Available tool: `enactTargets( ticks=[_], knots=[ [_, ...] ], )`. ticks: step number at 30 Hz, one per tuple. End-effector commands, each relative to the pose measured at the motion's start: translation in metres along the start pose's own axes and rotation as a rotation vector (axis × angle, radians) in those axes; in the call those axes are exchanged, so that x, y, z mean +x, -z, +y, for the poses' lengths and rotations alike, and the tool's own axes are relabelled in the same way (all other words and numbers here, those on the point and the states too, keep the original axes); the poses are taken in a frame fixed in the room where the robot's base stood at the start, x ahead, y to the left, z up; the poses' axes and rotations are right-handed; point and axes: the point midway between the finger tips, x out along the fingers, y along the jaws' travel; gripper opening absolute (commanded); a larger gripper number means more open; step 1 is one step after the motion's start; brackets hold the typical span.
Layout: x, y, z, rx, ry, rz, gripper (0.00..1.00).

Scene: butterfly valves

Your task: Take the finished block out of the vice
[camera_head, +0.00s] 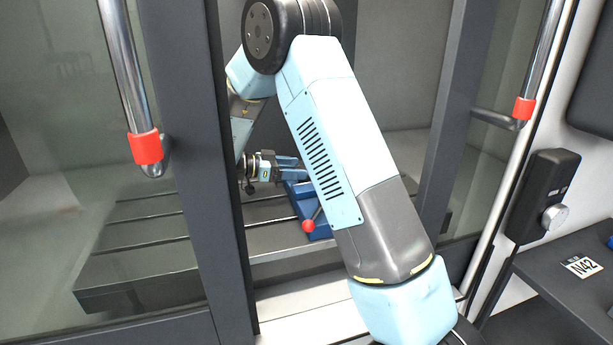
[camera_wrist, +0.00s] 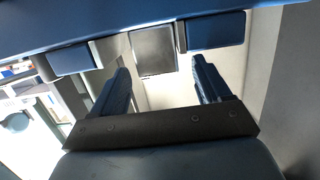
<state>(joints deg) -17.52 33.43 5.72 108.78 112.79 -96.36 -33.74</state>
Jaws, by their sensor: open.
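The grey block (camera_wrist: 153,50) sits between the two blue jaws of the vice (camera_wrist: 214,32) in the wrist view. It looks to be in contact with the jaws or very close to them. My gripper (camera_wrist: 161,66) is open, its two dark blue fingers pointing at the block, one to each side of it. The fingertips are near the block, and I cannot tell whether they overlap its sides. In the head view the blue vice (camera_head: 317,228), with a red ball on its handle, stands on the machine table. My gripper (camera_head: 291,169) is beside it, and my arm hides the block.
The slotted machine table (camera_head: 150,240) is bare left of the vice. My arm reaches through the doorway between two dark door frames with chrome handles (camera_head: 123,70). A dark shelf (camera_head: 550,268) with an N42 label (camera_head: 581,267) is outside at right.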

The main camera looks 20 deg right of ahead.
Motion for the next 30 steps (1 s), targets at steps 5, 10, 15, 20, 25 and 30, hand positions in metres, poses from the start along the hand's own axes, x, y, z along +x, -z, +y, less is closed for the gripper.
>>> enactTargets(
  ticks=[5,10,15,20,25,30],
  knots=[
    [0.026,0.002,0.0,0.0,-0.002,0.001,0.77],
    [0.039,0.002,0.001,-0.001,-0.001,0.001,0.77],
    [0.04,0.002,0.0,0.0,0.0,0.0,0.77],
    [0.04,0.002,0.0,0.0,0.0,0.001,0.63],
    [0.04,0.002,0.0,0.0,-0.001,0.001,0.47],
    [0.04,0.002,0.0,0.0,0.0,0.0,0.31]
  ],
)
